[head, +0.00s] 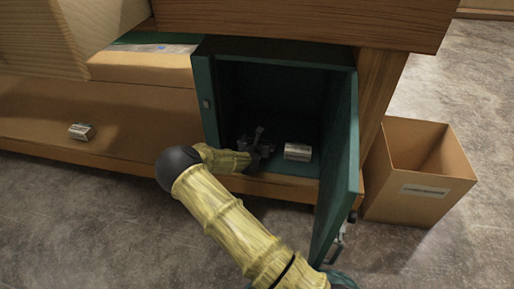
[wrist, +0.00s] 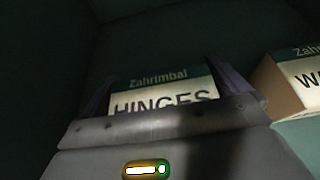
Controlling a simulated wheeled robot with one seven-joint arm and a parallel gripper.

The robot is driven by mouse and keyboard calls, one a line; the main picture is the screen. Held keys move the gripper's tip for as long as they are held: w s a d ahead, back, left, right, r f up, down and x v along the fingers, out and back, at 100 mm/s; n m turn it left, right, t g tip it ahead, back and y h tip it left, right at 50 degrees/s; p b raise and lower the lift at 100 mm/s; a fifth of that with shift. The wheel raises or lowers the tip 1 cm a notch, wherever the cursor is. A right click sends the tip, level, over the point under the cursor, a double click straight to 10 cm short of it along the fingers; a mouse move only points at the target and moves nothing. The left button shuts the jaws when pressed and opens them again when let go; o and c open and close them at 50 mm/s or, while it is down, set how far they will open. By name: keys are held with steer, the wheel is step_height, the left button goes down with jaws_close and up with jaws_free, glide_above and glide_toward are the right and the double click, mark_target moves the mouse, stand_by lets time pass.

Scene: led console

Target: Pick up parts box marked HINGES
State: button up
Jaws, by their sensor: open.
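The parts box marked HINGES (wrist: 162,92) shows in the wrist view, with a dark green top band reading "Zahrimbal" and a pale label. My gripper (wrist: 168,85) is open, with one dark finger at each side of the box; I cannot tell whether they touch it. The lower part of the box is hidden by the gripper body. In the head view my gripper (head: 255,142) reaches into the open green cabinet (head: 205,100), and the HINGES box cannot be made out there.
A second box, its label starting with "W" (wrist: 305,82), stands close at the right; it also shows in the head view (head: 297,151). The open cabinet door (head: 341,170) stands right of my arm. A small box (head: 82,131) lies on the shelf at left. A cardboard bin (head: 415,195) stands at right.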

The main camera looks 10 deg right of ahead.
stand_by(0.3)
steer(key=c, duration=0.8)
step_height(320, 180, up, 10)
steer(key=p, duration=0.6)
steer(key=shift+p, duration=0.4)
